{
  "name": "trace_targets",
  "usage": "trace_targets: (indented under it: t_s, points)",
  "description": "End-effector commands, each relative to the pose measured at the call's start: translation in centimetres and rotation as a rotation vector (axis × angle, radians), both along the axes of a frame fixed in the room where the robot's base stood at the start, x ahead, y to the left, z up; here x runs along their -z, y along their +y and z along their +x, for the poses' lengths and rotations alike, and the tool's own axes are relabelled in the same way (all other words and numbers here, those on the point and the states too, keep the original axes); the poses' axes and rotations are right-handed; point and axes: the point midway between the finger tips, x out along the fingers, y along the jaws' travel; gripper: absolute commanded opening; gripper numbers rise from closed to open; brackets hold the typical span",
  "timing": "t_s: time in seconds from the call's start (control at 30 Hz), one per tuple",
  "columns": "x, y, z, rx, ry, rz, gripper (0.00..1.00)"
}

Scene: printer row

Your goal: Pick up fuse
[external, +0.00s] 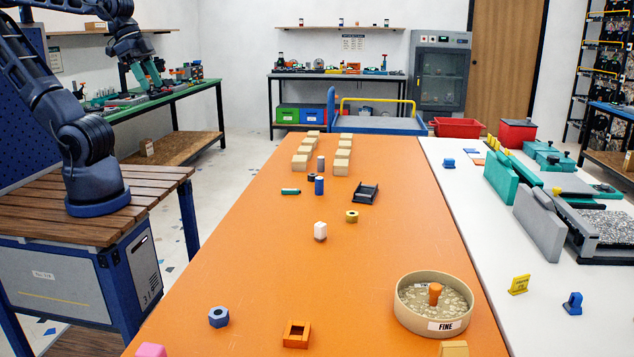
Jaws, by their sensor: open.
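No label marks the fuse, and I cannot tell for certain which small part it is. A small teal-green cylinder with dark ends (291,191) lies on its side on the orange table (260,255). A blue cylinder (319,185) and a grey cylinder (321,163) stand upright to its right. My gripper (150,84) is at upper left, fingers pointing down. It is open, high up and apart from all of these parts.
A black ring (311,177), a black tray (365,193) and a brass ring (351,216) lie close by. Several beige blocks (299,162) stand behind in two rows. A round sieve marked FINE (448,325), a blue nut (218,317) and an orange frame (296,334) are nearer the camera.

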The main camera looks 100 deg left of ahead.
Motion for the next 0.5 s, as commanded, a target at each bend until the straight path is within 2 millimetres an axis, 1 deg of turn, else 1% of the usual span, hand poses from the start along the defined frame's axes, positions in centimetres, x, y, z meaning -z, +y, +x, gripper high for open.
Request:
trace_targets:
  t_s: [0.17,0.33,0.5]
  points:
    - [-0.6,-0.1,3.3,-0.057,0.032,-0.028,0.49]
    - [-0.9,-0.3,7.5,-0.133,0.066,-0.060,0.49]
    - [-0.6,-0.5,11.8,-0.210,0.100,-0.088,0.49]
